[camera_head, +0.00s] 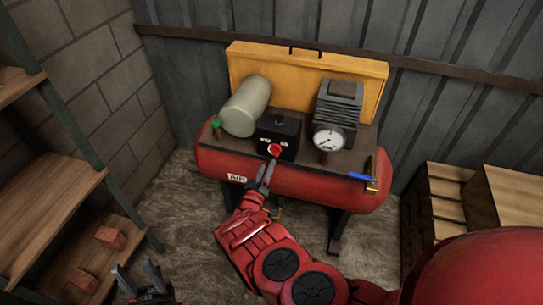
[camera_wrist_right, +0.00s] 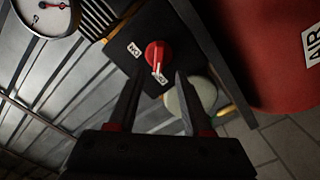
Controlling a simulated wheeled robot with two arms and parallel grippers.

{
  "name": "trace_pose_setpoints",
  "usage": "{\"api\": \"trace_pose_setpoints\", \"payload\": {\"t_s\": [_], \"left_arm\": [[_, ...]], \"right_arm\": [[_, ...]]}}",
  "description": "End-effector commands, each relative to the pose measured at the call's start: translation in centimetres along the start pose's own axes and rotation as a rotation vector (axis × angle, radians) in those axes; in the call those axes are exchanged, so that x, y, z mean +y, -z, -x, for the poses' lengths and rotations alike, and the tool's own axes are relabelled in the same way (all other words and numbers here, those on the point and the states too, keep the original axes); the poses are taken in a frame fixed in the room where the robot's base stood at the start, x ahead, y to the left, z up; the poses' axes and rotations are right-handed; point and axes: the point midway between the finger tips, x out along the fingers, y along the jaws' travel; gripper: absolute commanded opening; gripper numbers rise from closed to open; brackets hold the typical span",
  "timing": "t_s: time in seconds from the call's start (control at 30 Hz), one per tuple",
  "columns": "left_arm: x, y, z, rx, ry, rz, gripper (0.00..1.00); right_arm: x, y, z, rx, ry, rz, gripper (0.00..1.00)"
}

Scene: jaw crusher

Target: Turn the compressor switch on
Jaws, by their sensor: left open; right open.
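The compressor switch is a red rotary knob (camera_head: 275,151) on the front of a black box (camera_head: 279,127) on the red compressor tank (camera_head: 335,188). In the right wrist view the knob (camera_wrist_right: 155,53) sits between two small white labels, and its pale mark points toward the lower label (camera_wrist_right: 159,76). My right gripper (camera_head: 266,172) is just in front of and below the knob. Its fingers (camera_wrist_right: 160,77) are open and empty, with the knob just beyond the tips; contact cannot be told. My left gripper (camera_head: 138,270) is open and empty, low at the left.
A pressure gauge (camera_head: 327,138) and a blue-handled valve (camera_head: 361,177) are right of the switch box. Wooden shelves with bricks (camera_head: 110,237) are at the left, wooden crates (camera_head: 447,200) at the right.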

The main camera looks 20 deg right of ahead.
Motion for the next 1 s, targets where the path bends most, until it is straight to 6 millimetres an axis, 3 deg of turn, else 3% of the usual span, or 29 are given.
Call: {"api": "trace_pose_setpoints", "payload": {"t_s": [0.3,0.5,0.93,1.0], "left_arm": [[0.0,-0.1,0.5,0.0,0.0,0.0,0.5],[0.1,-0.2,1.3,0.0,0.0,0.0,0.5],[0.1,-0.2,1.4,0.0,0.0,0.0,0.5],[0.1,-0.2,1.4,0.0,0.0,0.0,0.5]], "right_arm": [[0.1,0.0,-4.4,0.004,-0.004,-0.002,0.5],[0.0,-0.1,-6.2,0.001,-0.001,-0.001,0.5],[0.1,0.2,-6.9,0.003,0.0,0.0,0.5],[0.1,0.2,-6.9,0.003,0.0,0.0,0.37]]}}
